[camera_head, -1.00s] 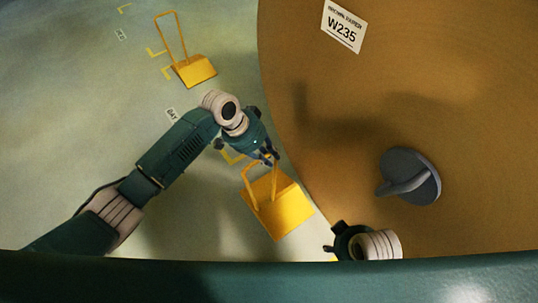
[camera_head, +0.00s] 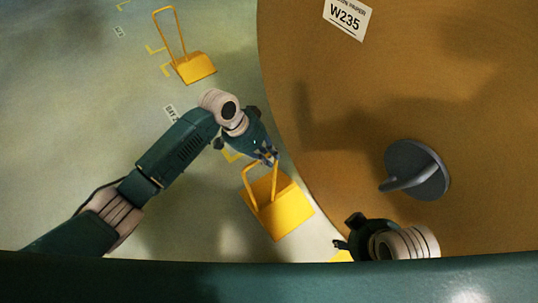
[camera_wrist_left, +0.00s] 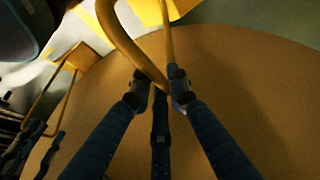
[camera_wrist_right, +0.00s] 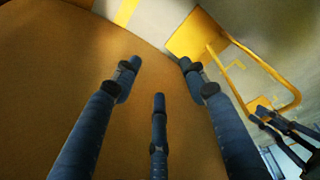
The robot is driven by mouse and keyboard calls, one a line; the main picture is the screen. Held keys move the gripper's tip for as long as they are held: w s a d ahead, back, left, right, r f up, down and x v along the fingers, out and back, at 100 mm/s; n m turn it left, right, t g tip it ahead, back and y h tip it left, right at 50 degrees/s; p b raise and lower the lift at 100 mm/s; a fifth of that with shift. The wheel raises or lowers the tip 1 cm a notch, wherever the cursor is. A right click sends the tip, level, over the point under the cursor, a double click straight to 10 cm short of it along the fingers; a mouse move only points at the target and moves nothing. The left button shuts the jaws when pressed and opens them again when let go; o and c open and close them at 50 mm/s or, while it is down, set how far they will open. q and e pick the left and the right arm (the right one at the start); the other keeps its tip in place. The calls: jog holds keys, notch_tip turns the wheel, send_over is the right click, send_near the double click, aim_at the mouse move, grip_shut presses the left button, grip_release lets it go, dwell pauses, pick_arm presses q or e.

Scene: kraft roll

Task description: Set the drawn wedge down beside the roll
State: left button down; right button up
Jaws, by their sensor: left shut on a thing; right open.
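The drawn yellow wedge (camera_head: 283,212) has a tall loop handle and is close to the left edge of the big brown roll (camera_head: 400,110). My left gripper (camera_head: 270,160) is shut on the wedge's handle, which also shows between its fingers in the left wrist view (camera_wrist_left: 135,50). I cannot tell if the wedge touches the floor or the roll. My right gripper (camera_head: 340,235) is open and empty beside the roll's lower left edge. The right wrist view shows a yellow wedge (camera_wrist_right: 190,36) with its handle to the right of the open fingers.
Another yellow wedge (camera_head: 195,68) with an upright handle stands on the floor at the upper left, near yellow corner marks. A grey core plug (camera_head: 420,165) protrudes from the roll, and a white W235 label (camera_head: 347,18) is on it. The pale floor at left is largely clear.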

pick_arm(q)
jog(key=shift+w+f+b, duration=0.1)
jog(key=shift+f+b, duration=0.55)
jog(key=shift+b, duration=0.15)
jog(key=shift+f+b, duration=0.35)
jog(key=shift+b, duration=0.1)
jog(key=shift+f, duration=0.25)
pick_arm(e)
jog(key=w+a+r+t, duration=0.1)
jog(key=w+t, duration=0.1)
jog(key=w, duration=0.3)
jog(key=w+a+r+t+y, duration=0.1)
jog(key=w+a+t, duration=0.1)
jog(key=w, duration=0.3)
jog(key=shift+w+r+t, duration=0.15)
jog(key=shift+r+t, duration=0.1)
jog(key=shift+t, duration=0.15)
jog(key=shift+a, duration=0.1)
pick_arm(q)
jog(key=shift+d, duration=0.1)
pick_arm(e)
jog(key=shift+s+f, duration=0.1)
jog(key=shift+s, duration=0.1)
jog(key=shift+s+f, duration=0.2)
jog(key=shift+s, duration=0.1)
pick_arm(q)
jog(key=shift+w, duration=0.1)
pick_arm(e)
jog(key=shift+s+g, duration=0.15)
jog(key=shift+g, duration=0.15)
